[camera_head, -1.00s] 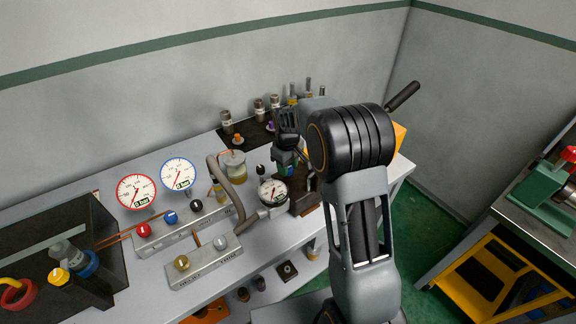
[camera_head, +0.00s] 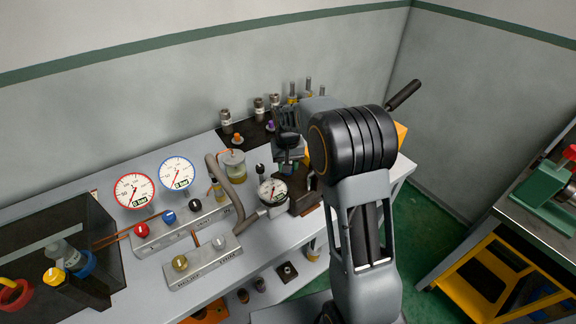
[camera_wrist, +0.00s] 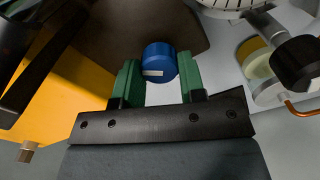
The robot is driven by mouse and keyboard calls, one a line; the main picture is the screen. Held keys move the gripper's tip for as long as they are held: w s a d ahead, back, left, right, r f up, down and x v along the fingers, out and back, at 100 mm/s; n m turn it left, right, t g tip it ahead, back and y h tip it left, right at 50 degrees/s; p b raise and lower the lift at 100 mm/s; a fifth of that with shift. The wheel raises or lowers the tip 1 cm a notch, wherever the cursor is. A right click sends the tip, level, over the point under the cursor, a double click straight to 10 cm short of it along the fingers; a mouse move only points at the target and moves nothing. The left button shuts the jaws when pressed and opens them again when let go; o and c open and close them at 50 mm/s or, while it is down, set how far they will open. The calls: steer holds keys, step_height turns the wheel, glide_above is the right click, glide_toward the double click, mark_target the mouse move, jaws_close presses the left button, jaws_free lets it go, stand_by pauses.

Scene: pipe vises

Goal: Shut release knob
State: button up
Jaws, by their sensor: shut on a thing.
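A blue knob (camera_wrist: 159,58), round with a white mark on its side, sits between the two green-padded fingers of my gripper (camera_wrist: 160,72) in the wrist view. The pads are close against its sides, and my gripper is shut on it. In the head view my gripper (camera_head: 288,153) is over the right part of the bench, just behind a round dial gauge (camera_head: 272,191). The blue knob is mostly hidden there by my gripper and arm.
The bench (camera_head: 217,286) also holds a red-rimmed gauge (camera_head: 134,191), a blue-rimmed gauge (camera_head: 176,173), valve blocks with coloured knobs, and a dark bin (camera_head: 60,235) at left. Several metal fittings stand behind my gripper. A second bench with a green vise (camera_head: 545,207) is at right.

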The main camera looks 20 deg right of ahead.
steer(key=m, duration=0.5)
steer(key=shift+m, duration=0.3)
steer(key=shift+r+m+b, duration=0.1)
steer(key=shift+m+b, duration=0.3)
steer(key=shift+m, duration=1.8)
steer(key=o, duration=0.9)
step_height(320, 180, up, 14)
steer(key=shift+f+b, duration=0.15)
steer(key=shift+b, duration=0.15)
